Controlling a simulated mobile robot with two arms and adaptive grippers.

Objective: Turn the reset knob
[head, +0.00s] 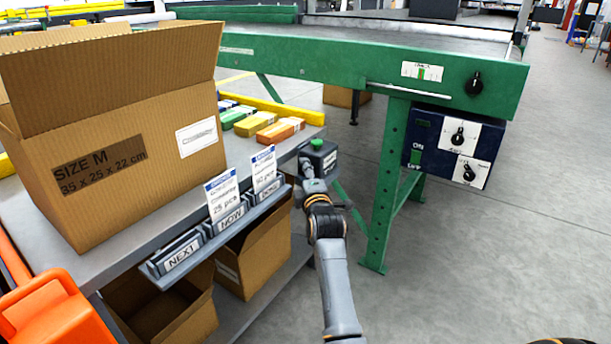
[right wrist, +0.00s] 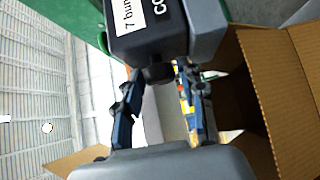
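A small black box (head: 325,157) with a green top stands at the shelf's right end in the head view. In the right wrist view the same box (right wrist: 135,15) fills the top, with partly cut-off white lettering. A short dark knob (right wrist: 159,73) sticks out of it towards my right gripper. My right gripper (right wrist: 164,88) is open, its fingers on either side of the knob with gaps visible. In the head view my right gripper (head: 308,168) is at the box's near side, and the knob is hidden there. My left gripper is not in view.
A large cardboard box (head: 120,130) stands on the grey shelf, with small coloured cartons (head: 255,122) behind it. Label holders (head: 215,232) line the shelf's edge. A green conveyor frame (head: 390,185) carries a blue panel (head: 425,150) with black knobs. Floor at right is clear.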

